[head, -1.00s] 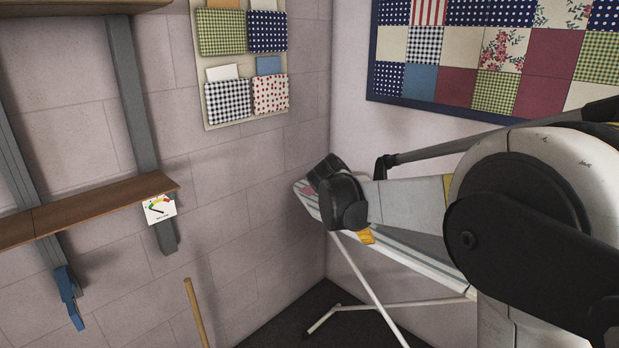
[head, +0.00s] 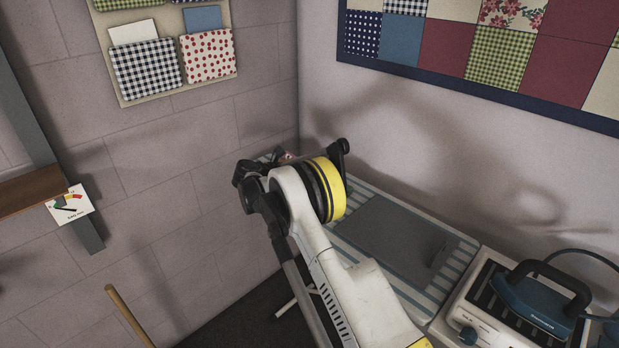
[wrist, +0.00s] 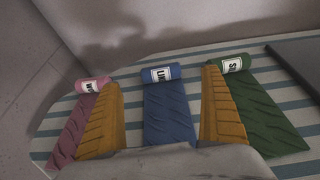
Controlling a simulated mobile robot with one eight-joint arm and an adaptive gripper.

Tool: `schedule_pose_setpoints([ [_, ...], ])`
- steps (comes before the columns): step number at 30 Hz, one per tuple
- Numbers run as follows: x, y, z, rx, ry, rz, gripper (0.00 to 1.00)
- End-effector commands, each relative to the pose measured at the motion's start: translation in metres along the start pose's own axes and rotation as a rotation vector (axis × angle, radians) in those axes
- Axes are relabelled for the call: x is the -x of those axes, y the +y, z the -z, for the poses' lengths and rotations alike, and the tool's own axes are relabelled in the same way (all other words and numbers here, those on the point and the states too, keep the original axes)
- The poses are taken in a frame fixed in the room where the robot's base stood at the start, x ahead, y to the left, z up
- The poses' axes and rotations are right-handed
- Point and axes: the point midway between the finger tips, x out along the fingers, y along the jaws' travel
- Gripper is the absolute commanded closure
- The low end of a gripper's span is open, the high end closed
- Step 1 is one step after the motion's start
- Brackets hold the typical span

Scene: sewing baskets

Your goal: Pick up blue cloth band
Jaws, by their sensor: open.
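The blue cloth band (wrist: 167,110) lies on the striped ironing board (wrist: 225,98), its far end rolled up with a white label on the roll. In the wrist view it runs between the two yellow fingers of my gripper (wrist: 165,105), which are open with nothing held between them. A pink band (wrist: 76,122) lies to the left of the left finger and a green band (wrist: 262,115) to the right of the right finger; each has a labelled roll at its far end. In the head view my arm hides the bands and the gripper's fingers.
A flat grey pad (head: 395,235) lies on the board to the right of the bands. A blue iron (head: 540,297) stands on its base at the lower right. Walls close in behind and left of the board. A wooden pole (head: 128,313) leans at the lower left.

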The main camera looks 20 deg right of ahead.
Motion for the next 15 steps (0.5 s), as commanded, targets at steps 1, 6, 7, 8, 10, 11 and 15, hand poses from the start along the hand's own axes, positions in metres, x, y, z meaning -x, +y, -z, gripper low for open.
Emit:
schedule_pose_setpoints([
  [1,-0.012,-0.001,0.003,-0.002,0.000,0.002,0.07],
  [6,-0.028,0.000,0.002,-0.002,0.001,0.000,0.07],
  [7,-0.030,0.000,0.002,-0.003,0.001,0.000,0.07],
  [8,-0.033,0.000,0.003,-0.003,0.001,0.000,0.07],
  [10,-0.042,-0.001,0.005,-0.003,0.001,0.001,0.07],
  [11,-0.047,-0.001,0.006,-0.003,0.001,0.001,0.07],
  [15,-0.070,-0.001,0.007,-0.003,0.002,0.001,0.07],
])
